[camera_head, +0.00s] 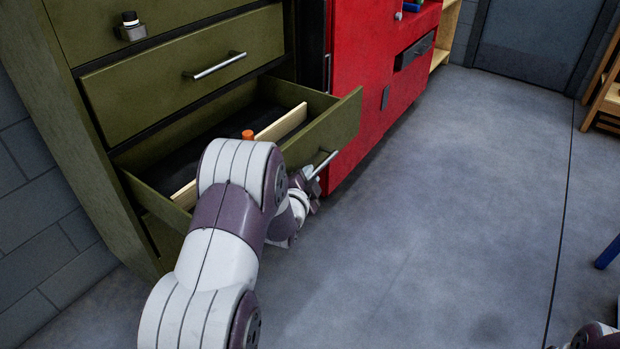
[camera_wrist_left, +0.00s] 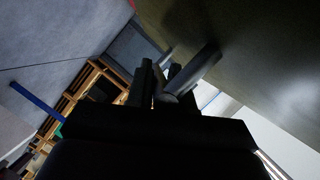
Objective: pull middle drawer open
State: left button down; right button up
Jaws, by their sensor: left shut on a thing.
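A green cabinet drawer (camera_head: 345,118) stands pulled out, with another drawer front visible below it. Its metal bar handle (camera_head: 325,161) is on the right part of the front. My left gripper (camera_head: 312,178) is shut on this handle; my arm hides the left part of the drawer front. In the left wrist view the gripper's dark fingers (camera_wrist_left: 160,85) are around the handle bar (camera_wrist_left: 192,75), close to the green front (camera_wrist_left: 260,60). My right gripper is not in view; only a piece of my right arm shows at the lower right.
A light wooden strip (camera_head: 280,124) and an orange item (camera_head: 247,134) show in the open drawer. A shut drawer (camera_head: 165,82) with a bar handle is above it. A red cabinet (camera_head: 372,60) stands close to the right. The grey floor (camera_head: 450,200) in front is clear.

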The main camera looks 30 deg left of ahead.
pick_arm(q)
jog(key=shift+a, duration=0.1)
jog(key=c, duration=1.1)
grip_release()
jog(key=p+v, duration=0.2)
jog(key=v, duration=1)
jog(key=shift+s, duration=0.35)
jog(key=shift+r, duration=0.15)
